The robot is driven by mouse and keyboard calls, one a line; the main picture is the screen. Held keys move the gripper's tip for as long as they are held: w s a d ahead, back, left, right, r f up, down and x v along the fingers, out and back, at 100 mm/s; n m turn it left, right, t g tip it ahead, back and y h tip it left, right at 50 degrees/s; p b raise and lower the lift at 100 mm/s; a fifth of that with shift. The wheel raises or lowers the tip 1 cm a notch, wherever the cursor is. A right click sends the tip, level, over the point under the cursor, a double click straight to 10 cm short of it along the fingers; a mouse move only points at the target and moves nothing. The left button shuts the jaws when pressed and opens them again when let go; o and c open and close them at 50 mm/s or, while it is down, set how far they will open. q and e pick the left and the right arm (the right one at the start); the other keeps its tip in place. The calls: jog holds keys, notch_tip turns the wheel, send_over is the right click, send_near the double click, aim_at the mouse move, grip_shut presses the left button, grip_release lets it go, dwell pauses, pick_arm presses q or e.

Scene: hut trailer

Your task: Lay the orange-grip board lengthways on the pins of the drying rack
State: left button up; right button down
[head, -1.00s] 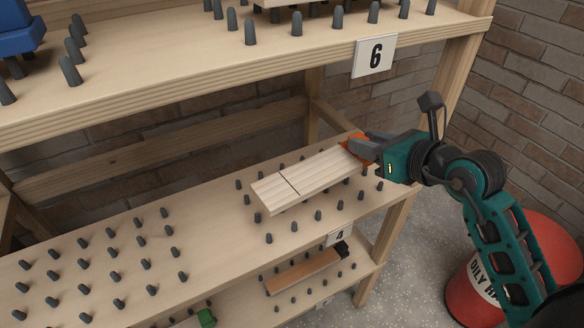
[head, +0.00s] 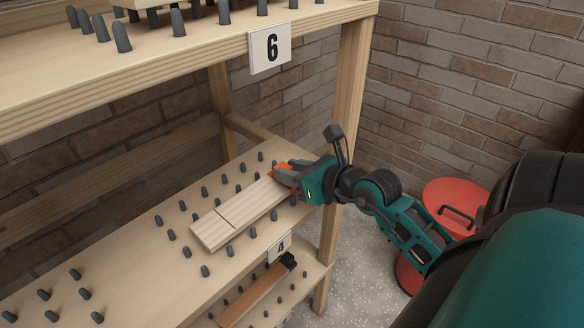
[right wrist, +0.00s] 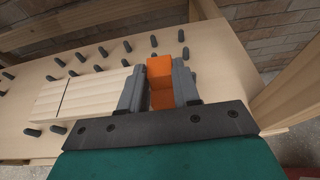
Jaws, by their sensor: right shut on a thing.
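The orange-grip board (head: 240,213) is a pale grooved plank with a dark line across it. It lies over the pins of the drying rack's middle shelf (head: 130,262), near the right end, above the number 4 sign. I cannot tell whether it rests on the pins or is held just above them. My right gripper (head: 283,172) is shut on the orange grip at the board's far right end. In the right wrist view, the orange grip (right wrist: 160,82) sits between the two fingers, and the board (right wrist: 82,95) extends left. My left gripper is not in view.
A lower shelf holds a brown board (head: 252,297) with a black end. A rack post (head: 345,120) stands just right of the gripper. A red bin (head: 455,210) stands on the floor at the right.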

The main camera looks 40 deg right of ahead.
jog(key=c, duration=0.8)
grip_release()
